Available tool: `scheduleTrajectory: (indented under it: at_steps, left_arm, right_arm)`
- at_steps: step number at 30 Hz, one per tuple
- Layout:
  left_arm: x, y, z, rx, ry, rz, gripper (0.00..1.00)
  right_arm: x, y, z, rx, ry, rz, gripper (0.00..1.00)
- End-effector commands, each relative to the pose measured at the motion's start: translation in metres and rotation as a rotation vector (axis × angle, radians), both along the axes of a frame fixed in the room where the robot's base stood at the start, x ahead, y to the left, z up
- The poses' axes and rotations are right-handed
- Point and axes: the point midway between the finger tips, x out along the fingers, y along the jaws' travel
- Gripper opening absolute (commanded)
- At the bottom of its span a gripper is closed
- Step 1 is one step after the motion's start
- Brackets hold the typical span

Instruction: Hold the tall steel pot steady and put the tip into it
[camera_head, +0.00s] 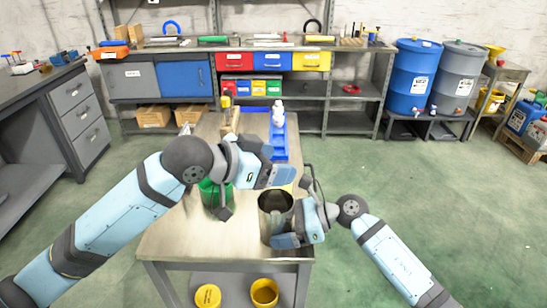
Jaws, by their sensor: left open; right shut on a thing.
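The tall steel pot (276,203) stands upright near the front right of the workbench, its dark opening facing up. My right gripper (287,239) is shut on the pot's near right side, with its hand beside the wall. My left gripper (279,177) is open above and behind the pot, apart from it as far as I can see. The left wrist hides part of the bench there. I cannot make out the tip in this view, and nothing clearly shows inside the pot.
A green container (208,193) stands left of the pot, partly behind my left arm. A blue tray (280,149) with a white bottle (278,112) lies farther back. The bench's front left (190,235) is clear. Yellow containers (264,292) sit on the lower shelf.

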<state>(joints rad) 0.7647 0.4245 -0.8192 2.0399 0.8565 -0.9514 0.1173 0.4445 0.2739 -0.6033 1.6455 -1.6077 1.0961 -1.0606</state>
Motion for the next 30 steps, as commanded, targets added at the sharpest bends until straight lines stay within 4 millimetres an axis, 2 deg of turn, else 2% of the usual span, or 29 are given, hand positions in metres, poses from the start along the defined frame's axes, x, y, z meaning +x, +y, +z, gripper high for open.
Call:
scheduleTrajectory:
  at_steps: [3, 4, 6, 13, 17, 30]
  left_arm:
    - [0.0, 0.0, 0.0, 0.0, 0.0, 0.0, 0.74]
    - [0.0, 0.0, 0.0, 0.0, 0.0, 0.0, 0.74]
    - [0.0, 0.0, 0.0, 0.0, 0.0, 0.0, 0.74]
    - [0.0, 0.0, -0.001, 0.0, 0.0, 0.0, 0.74]
    - [0.0, 0.0, -0.001, 0.0, 0.0, 0.0, 0.74]
    - [0.0, 0.0, -0.001, 0.0, 0.0, 0.0, 0.74]
  right_arm:
    - [0.0, 0.0, 0.0, 0.0, 0.0, 0.0, 0.68]
    - [0.0, 0.0, 0.0, 0.0, 0.0, 0.0, 0.83]
    - [0.0, 0.0, 0.0, 0.0, 0.0, 0.0, 0.99]
    - [0.0, -0.001, 0.0, 0.0, 0.0, 0.0, 1.0]
    - [0.0, -0.009, 0.003, -0.001, -0.001, -0.001, 1.0]
    - [0.0, -0.092, 0.028, -0.003, -0.002, -0.002, 1.0]
